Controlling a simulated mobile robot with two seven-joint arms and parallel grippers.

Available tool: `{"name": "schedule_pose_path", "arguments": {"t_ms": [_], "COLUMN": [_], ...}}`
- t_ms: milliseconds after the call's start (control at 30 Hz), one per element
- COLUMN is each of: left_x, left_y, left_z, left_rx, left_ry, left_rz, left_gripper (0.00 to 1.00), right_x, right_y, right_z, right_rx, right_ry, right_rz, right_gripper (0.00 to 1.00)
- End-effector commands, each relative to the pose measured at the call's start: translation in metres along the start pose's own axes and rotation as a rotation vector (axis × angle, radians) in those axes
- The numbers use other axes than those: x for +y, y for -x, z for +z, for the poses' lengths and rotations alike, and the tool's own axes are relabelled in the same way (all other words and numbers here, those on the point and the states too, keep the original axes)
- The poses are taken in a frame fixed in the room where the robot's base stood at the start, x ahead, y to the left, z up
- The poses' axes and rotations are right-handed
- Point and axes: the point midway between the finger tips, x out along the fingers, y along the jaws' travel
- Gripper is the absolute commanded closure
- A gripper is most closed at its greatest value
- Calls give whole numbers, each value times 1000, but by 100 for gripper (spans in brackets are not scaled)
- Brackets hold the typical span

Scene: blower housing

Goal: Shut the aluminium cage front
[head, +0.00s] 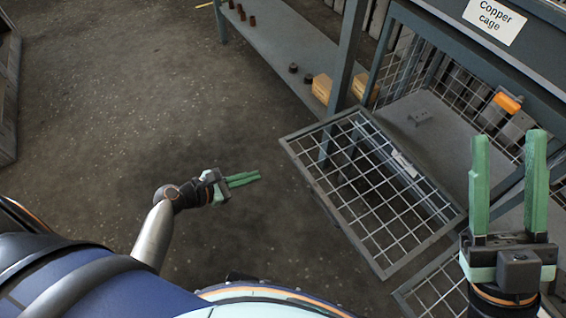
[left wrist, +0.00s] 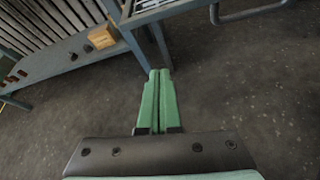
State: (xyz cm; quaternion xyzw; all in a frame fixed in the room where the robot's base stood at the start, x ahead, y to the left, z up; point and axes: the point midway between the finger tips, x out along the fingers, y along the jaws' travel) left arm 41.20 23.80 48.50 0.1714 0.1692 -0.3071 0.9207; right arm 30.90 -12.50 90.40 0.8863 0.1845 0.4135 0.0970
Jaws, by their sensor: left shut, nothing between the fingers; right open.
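A wire mesh cage front (head: 375,190) stands swung out from the rack at the right of the head view, its frame grey. A small blank-looking plate (head: 405,163) is on it. A second mesh panel (head: 435,290) shows lower down, partly cut off. No aluminium label is readable, so I cannot tell which front is the aluminium one. My left gripper (head: 258,178) is shut and empty over the floor, left of the swung-out front and apart from it; its fingers also show in the left wrist view (left wrist: 160,75). My right gripper (head: 508,138) is open and empty before the rack.
A sign (head: 494,20) reading "Copper cage" is on the rack's upper beam. An orange-topped part (head: 507,103) lies inside the cage. A grey bench (head: 275,40) with small brown pieces and wooden blocks (head: 322,88) stands behind. The floor (head: 110,110) at left is clear.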

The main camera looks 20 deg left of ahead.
Motion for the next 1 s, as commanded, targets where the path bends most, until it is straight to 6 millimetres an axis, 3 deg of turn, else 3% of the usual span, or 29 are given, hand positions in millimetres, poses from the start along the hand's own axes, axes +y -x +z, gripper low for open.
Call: {"name": "schedule_pose_path", "arguments": {"t_ms": [100,267,733,800,1000], "left_x": [-8,-11,-16,-11,-8], "left_y": [0,-10,-105,-93,-85], "left_z": [0,0,7,22,38], "left_rx": [-49,-69,-69,-66,-64], "left_ry": [164,218,208,205,208], "left_rz": [-45,-60,-59,-56,-58], "left_gripper": [100,100,100,100,100], "right_x": [0,-2,-21,-19,-18], "right_y": [0,4,33,28,27], "right_z": [0,3,33,30,27], "right_rx": [0,-1,-24,-28,-18], "right_ry": [0,-4,-54,-54,-52], "right_rz": [0,1,-15,-16,-14], "right_gripper": [53,53,53,53,53]}}
